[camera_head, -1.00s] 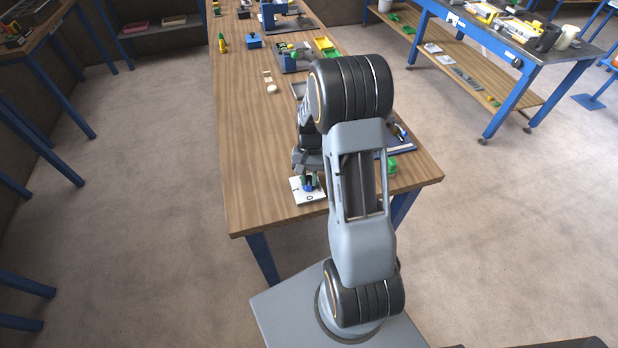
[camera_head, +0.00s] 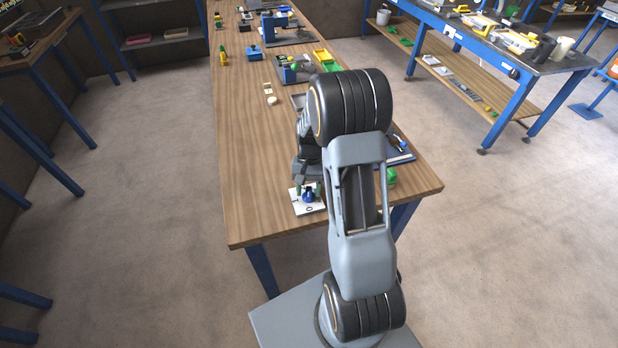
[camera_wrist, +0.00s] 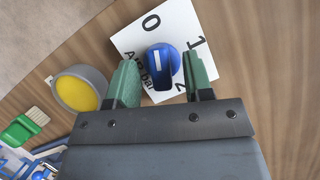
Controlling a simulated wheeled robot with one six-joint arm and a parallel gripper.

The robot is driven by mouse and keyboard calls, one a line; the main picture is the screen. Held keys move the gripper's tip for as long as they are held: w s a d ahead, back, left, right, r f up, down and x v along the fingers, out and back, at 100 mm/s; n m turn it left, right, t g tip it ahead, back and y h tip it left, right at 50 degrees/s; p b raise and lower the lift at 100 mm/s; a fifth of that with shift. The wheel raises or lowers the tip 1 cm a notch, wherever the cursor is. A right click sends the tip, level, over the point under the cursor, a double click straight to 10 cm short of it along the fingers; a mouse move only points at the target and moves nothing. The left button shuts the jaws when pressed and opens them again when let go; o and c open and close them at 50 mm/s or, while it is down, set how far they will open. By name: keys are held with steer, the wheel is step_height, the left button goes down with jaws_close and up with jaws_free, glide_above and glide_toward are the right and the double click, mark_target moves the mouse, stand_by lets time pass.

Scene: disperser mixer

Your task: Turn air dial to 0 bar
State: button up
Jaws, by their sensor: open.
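The air dial is a blue knob (camera_wrist: 164,66) on a white plate (camera_wrist: 178,28) marked 0, 1 and 2. Its lettering is partly hidden by a finger. A pale stripe runs roughly up and down the knob's face, between the 0 and my gripper; I cannot tell which end is the pointer. My gripper (camera_wrist: 157,66) is open, with one green finger on each side of the knob. I cannot tell whether they touch it. In the head view the plate (camera_head: 305,209) lies near the table's front edge, with the knob (camera_head: 309,196) between my fingers (camera_head: 308,189).
In the wrist view, a grey round container with a yellow inside (camera_wrist: 76,88) stands left of the plate, near a green-handled brush (camera_wrist: 24,128). The wooden table (camera_head: 260,180) is clear left of the plate. Trays and tools stand farther back.

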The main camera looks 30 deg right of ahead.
steer(key=b+v, duration=0.1)
steer(key=v, duration=1.2)
steer(key=shift+r, duration=0.25)
steer(key=shift+w+d, duration=0.15)
steer(key=s+a+r+n+t+h, duration=0.1)
steer(key=s+a+r+n+t, duration=0.1)
steer(key=s, duration=0.5)
steer(key=s+a+r+n+t+h, duration=0.1)
steer(key=s+a+r+n+t, duration=0.2)
steer(key=s+a+t, duration=0.3)
steer(key=shift+s+a+r+n, duration=0.25)
steer(key=shift+s+a+n, duration=0.35)
steer(key=shift+s+a, duration=0.6)
steer(key=shift+w+a, duration=0.25)
steer(key=shift+w, duration=0.05)
